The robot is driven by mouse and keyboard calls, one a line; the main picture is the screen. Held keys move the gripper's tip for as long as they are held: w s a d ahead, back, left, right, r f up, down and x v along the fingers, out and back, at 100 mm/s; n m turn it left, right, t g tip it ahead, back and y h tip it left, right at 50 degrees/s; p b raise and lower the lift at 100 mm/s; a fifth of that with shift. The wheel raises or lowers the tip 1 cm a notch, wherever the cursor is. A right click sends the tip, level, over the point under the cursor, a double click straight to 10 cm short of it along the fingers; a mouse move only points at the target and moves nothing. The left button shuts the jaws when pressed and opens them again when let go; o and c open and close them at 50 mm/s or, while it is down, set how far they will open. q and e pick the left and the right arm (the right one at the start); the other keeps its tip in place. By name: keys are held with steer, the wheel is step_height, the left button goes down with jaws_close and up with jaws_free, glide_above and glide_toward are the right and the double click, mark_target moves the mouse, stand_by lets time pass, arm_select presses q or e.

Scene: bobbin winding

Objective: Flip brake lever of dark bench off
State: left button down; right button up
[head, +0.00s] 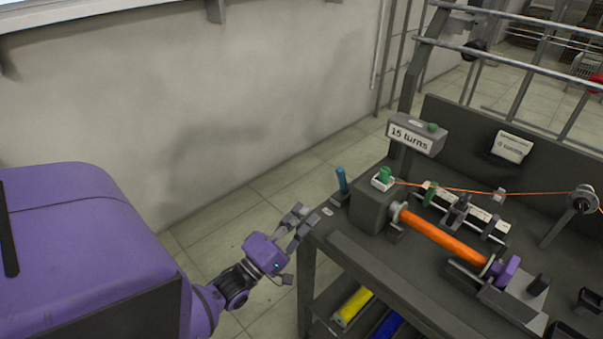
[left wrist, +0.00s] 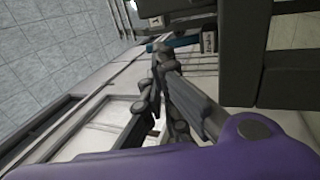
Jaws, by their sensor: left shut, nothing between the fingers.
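The dark bench (head: 355,254) stands at the right of the head view. A lever with a blue grip (head: 341,180) stands nearly upright at its left end, beside the grey headstock (head: 370,207); it looks like the brake lever. A small pale label (head: 327,211) lies near its foot. My left gripper (head: 304,214) is shut and empty by the bench's left corner, in front of the lever and apart from it. In the left wrist view, the blue grip (left wrist: 174,44) shows just beyond my fingertips (left wrist: 160,52). My right gripper is not in view.
An orange bobbin (head: 440,237) sits between the headstock and a purple-knobbed tailstock (head: 508,270). A "15 turns" sign (head: 412,138) stands behind. An orange thread (head: 470,191) crosses the bench. Yellow (head: 352,306) and blue spools lie on the shelf below. Floor left of the bench is clear.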

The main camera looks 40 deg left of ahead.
mark_target(338, 177)
arm_select(q)
steer(key=p+x, duration=0.1)
steer(key=x, duration=0.9)
steer(key=shift+s+p, duration=0.1)
steer(key=shift+p, duration=0.25)
steer(key=shift+w, duration=0.45)
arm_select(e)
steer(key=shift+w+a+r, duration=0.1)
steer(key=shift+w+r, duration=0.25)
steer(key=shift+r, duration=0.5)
arm_select(q)
steer(key=shift+r, duration=0.1)
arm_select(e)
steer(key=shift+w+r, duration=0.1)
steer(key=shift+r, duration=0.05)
